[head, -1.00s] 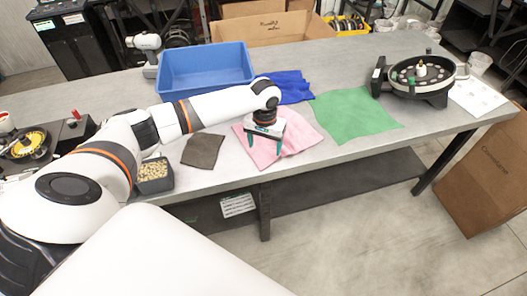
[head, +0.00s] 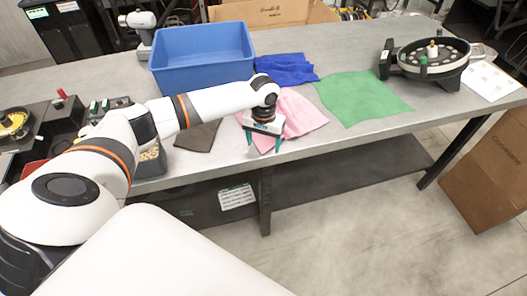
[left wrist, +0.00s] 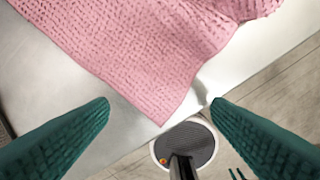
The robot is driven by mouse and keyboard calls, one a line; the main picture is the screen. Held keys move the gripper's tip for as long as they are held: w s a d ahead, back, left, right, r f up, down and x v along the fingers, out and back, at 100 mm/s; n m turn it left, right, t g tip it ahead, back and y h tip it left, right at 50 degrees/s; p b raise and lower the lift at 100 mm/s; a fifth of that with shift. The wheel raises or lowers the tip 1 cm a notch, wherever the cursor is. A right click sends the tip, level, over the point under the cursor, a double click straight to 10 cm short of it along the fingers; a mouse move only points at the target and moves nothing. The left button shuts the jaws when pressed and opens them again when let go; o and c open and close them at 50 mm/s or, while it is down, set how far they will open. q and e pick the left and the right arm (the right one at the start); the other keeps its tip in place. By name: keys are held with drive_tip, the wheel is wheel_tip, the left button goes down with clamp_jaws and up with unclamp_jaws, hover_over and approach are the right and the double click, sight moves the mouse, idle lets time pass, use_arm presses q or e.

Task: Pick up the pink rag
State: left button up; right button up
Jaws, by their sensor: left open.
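The pink rag (head: 296,112) lies flat on the grey table near its front edge, between the dark grey rag and the green rag in the head view. My left gripper (head: 263,150) points down over the rag's front-left part, and the arm hides some of the rag. In the left wrist view the pink rag (left wrist: 160,45) fills the upper middle, with one corner pointing down between the fingers. My right gripper is not in view.
A blue bin (head: 202,60) stands behind the arm. A blue rag (head: 287,68), a green rag (head: 362,98) and a dark grey rag (head: 198,136) lie around the pink one. A round seed meter (head: 432,62) stands at right. The table's front edge (head: 330,149) is close.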

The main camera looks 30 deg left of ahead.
use_arm(q)
drive_tip(key=shift+f, duration=0.45)
drive_tip(key=shift+f, duration=0.1)
drive_tip(key=shift+c, duration=0.3)
clamp_jaws()
idle(0.4)
wheel_tip(320, 180, up, 12)
drive_tip(key=p, duration=1.3)
